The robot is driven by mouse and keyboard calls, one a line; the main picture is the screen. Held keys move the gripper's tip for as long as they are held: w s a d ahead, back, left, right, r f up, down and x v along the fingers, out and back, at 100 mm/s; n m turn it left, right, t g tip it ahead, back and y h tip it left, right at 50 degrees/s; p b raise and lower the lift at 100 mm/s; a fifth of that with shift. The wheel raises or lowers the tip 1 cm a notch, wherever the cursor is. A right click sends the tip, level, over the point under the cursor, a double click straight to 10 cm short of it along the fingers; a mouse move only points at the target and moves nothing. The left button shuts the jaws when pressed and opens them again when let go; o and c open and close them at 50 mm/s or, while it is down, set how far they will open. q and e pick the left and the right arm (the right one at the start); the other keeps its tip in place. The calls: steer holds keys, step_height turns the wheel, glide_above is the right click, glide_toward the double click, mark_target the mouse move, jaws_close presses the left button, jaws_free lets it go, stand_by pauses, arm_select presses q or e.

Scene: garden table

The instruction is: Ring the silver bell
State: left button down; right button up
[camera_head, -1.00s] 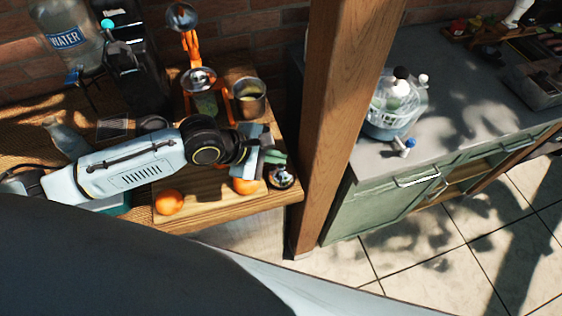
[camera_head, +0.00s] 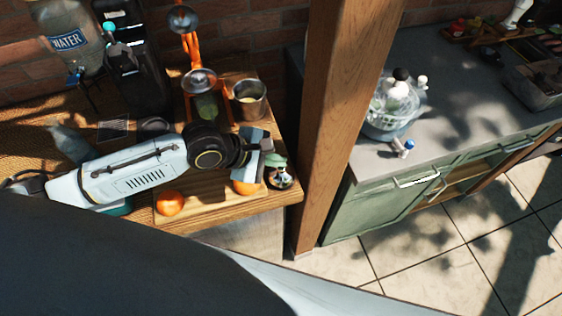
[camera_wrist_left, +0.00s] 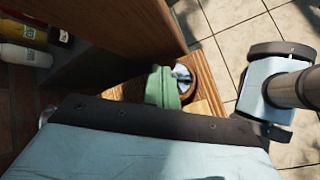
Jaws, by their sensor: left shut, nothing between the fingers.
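The silver bell (camera_head: 283,181) stands on a small round wooden base at the right front corner of the wooden table in the head view. In the left wrist view the bell (camera_wrist_left: 184,76) shows at the top centre, partly hidden by my fingers. My left gripper (camera_head: 275,162) is shut and empty. Its green fingertips (camera_wrist_left: 163,86) are right beside the bell and overlap its edge in the picture. I cannot tell whether they touch it.
Two oranges (camera_head: 170,203) lie on the board near the table's front edge. A metal cup (camera_head: 249,99) and an orange-framed juicer (camera_head: 199,82) stand behind my left gripper. A wooden post (camera_head: 337,120) rises just right of the table.

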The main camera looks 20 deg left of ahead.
arm_select(q)
steer(key=shift+f, duration=0.2)
stand_by(0.5)
steer(key=shift+r+p, duration=0.65)
steer(key=shift+p, duration=0.5)
step_height(320, 180, up, 3)
steer(key=p, duration=0.3)
steer(key=shift+f+p, duration=0.15)
steer(key=shift+p, duration=0.15)
steer(key=shift+r+p, duration=0.55)
steer(key=shift+r, duration=1.1)
